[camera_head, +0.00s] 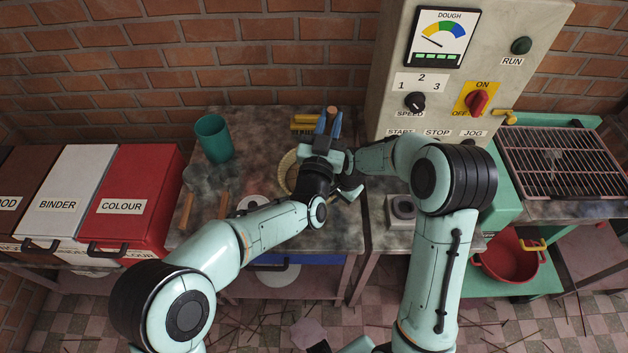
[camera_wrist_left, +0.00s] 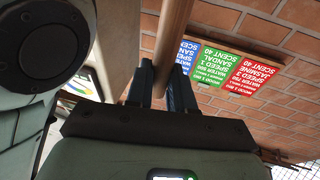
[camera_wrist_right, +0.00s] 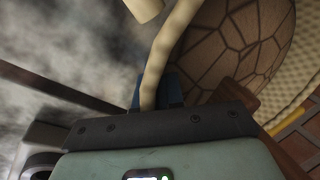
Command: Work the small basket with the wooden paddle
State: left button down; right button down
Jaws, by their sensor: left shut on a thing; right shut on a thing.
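My left gripper (camera_head: 327,125) is above the work table. It is shut on the handle of the wooden paddle (camera_wrist_left: 172,40), which runs up between its fingers. The small basket (camera_head: 287,168) is pale and woven. It stands on the table, partly hidden behind my left wrist. My right gripper (camera_wrist_right: 156,92) is shut on a cream, curved part of the basket (camera_wrist_right: 170,50), beside a brown, cracked-looking mass (camera_wrist_right: 240,45). A brown wooden piece (camera_wrist_right: 243,103) shows near that mass; I cannot tell whether it is the paddle's lower end.
A teal cup (camera_head: 213,138) stands at the table's back left, with wooden-handled tools (camera_head: 224,204) in front. The control cabinet (camera_head: 400,75) rises behind right. Red COLOUR (camera_head: 140,190) and white BINDER (camera_head: 75,190) bins are left. A wire rack (camera_head: 560,160) is right.

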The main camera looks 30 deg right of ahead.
pick_arm(q)
jog(key=a+r, duration=0.4)
jog(key=r, duration=0.8)
jog(key=shift+w+r, duration=0.15)
jog(key=shift+r, duration=0.1)
pick_arm(e)
jog(key=c, duration=0.7)
grip_release()
pick_arm(q)
jog(key=shift+r, duration=0.1)
pick_arm(e)
jog(key=shift+r, duration=0.1)
pick_arm(q)
jog(key=shift+h, duration=0.3)
jog(key=shift+w+r+p, duration=0.2)
jog(key=shift+r+p, duration=0.35)
jog(key=shift+r, duration=0.3)
jog(key=shift+w+r+p, duration=0.15)
jog(key=shift+r+p, duration=0.35)
jog(key=shift+r, duration=0.4)
jog(key=shift+w+r+p, duration=0.2)
jog(key=shift+r+p, duration=0.35)
jog(key=shift+r, duration=0.3)
pick_arm(e)
jog(key=v, duration=0.7)
jog(key=shift+r, duration=0.4)
jog(key=shift+s, duration=0.1)
